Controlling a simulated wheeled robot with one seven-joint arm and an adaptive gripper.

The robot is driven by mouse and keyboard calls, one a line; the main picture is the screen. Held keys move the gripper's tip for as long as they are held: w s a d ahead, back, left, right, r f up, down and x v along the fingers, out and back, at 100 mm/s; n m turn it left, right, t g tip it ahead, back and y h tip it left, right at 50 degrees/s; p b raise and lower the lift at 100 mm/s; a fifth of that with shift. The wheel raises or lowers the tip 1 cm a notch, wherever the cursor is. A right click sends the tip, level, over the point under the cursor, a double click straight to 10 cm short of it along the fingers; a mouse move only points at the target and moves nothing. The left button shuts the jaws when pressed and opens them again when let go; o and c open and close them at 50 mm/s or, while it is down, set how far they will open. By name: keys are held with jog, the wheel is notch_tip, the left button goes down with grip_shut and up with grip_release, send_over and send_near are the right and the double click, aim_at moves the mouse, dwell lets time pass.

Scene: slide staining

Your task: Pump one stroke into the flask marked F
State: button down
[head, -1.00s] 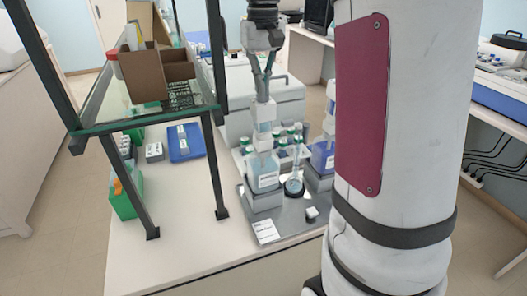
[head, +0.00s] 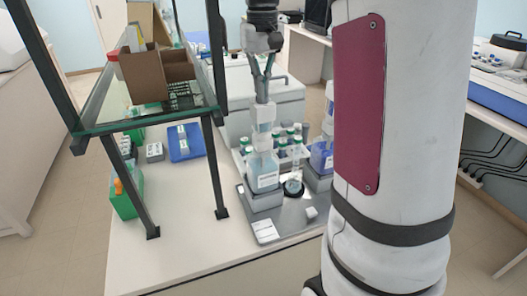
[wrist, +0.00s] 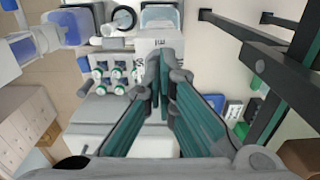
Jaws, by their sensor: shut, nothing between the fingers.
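My gripper (head: 262,100) is shut with nothing between its fingers and points down at the top of a white pump bottle. Its fingertips look to touch or nearly touch the pump head (head: 263,114); I cannot tell which. In the wrist view the closed fingertips (wrist: 160,58) overlap the white pump top. The pump bottle (head: 263,172) holds pale blue liquid and stands on a grey block. A small clear flask (head: 293,186) stands just right of it, and shows as a round mouth in the wrist view (wrist: 123,19). No letter F is legible on it.
A second bottle with darker blue liquid (head: 321,158) stands right of the flask, partly behind my arm. Several green-capped bottles (head: 290,137) stand behind. A dark-framed glass shelf (head: 150,118) rises at left. A white card (head: 264,231) lies in front.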

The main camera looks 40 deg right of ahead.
jog(key=shift+f, duration=0.1)
jog(key=shift+r+p, duration=0.95)
jog(key=shift+r, duration=1)
jog(key=shift+r+p, duration=0.75)
jog(key=shift+r, duration=1.75)
jog(key=shift+a, duration=0.1)
jog(key=s+a+n+t, duration=0.2)
jog(key=s+a+t, duration=0.1)
jog(key=s+a, duration=0.9)
jog(key=s+a+f+t, duration=0.1)
jog(key=s+a+f, duration=0.2)
jog(key=s, duration=0.2)
jog(key=s+a+f+n+t+b, duration=0.1)
jog(key=s+a+f, duration=0.2)
jog(key=s+f, duration=0.1)
jog(key=shift+s+t+b, duration=0.3)
jog(key=shift+s, duration=0.45)
